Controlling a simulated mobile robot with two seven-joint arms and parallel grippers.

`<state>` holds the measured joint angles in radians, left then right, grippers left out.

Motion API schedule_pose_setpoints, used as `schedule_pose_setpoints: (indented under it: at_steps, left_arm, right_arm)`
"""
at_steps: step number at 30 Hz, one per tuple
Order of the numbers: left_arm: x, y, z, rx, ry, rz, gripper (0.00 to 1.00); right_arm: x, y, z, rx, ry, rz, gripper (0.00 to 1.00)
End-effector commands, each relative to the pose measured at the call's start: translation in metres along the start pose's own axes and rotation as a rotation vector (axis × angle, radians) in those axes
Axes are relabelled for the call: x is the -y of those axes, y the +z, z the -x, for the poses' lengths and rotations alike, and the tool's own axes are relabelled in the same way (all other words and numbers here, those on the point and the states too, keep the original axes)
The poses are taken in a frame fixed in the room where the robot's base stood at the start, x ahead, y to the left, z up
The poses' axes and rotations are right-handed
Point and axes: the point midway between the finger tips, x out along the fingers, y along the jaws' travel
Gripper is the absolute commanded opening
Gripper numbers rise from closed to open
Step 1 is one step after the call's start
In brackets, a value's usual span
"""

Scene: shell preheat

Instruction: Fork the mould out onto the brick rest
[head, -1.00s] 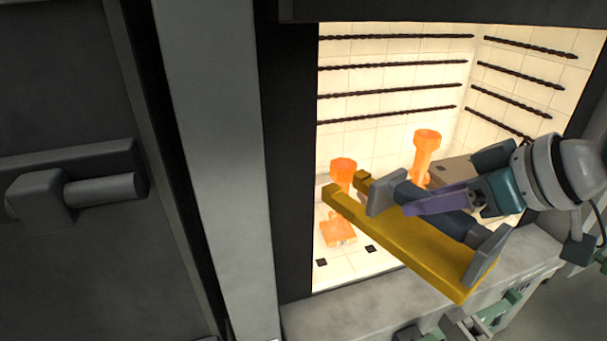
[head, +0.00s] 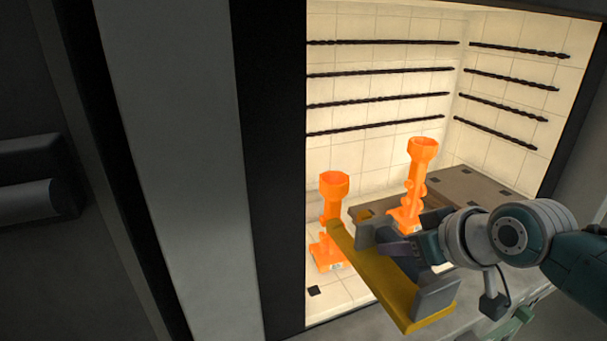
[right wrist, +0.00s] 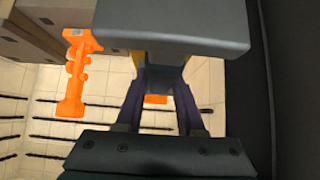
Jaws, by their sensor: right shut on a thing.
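Two glowing orange moulds stand upright in the lit chamber: the left mould (head: 332,190) and the right mould (head: 415,175), which is farther back. My right gripper (head: 400,250) is shut on the dark handle of a yellow fork (head: 385,290). The fork points into the chamber. Its far end overlaps the left mould's right side in the head view; I cannot tell whether they touch. No mould rests visibly on it. In the right wrist view one mould (right wrist: 75,75) shows at left, and a small orange patch shows between the fingers. My left gripper is not in view.
Brown brick slabs (head: 490,190) lie at the chamber's back right; I cannot tell whether they are the brick rest. Dark heating rods line the walls. The dark door frame (head: 270,170) stands left of the opening.

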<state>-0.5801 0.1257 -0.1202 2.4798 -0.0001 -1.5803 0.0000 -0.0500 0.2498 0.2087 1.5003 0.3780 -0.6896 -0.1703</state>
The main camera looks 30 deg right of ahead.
Motion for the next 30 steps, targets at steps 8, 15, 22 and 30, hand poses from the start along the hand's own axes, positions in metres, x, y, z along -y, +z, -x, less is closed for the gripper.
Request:
schedule_pose_setpoints:
  at_steps: [8, 15, 22, 30]
  left_arm:
    - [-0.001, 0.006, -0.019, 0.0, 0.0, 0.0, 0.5]
    - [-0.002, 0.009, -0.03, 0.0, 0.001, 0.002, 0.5]
    - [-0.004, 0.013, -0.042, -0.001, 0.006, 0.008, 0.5]
    - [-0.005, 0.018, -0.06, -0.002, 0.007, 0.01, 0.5]
  right_arm:
    - [0.0, -0.016, -0.021, -0.005, -0.001, 0.0, 0.0]
    - [0.0, -0.03, -0.036, -0.005, 0.0, -0.001, 0.0]
    - [0.0, -0.044, -0.051, -0.004, 0.0, 0.0, 0.0]
    - [0.0, -0.059, -0.069, -0.004, 0.0, 0.001, 0.0]
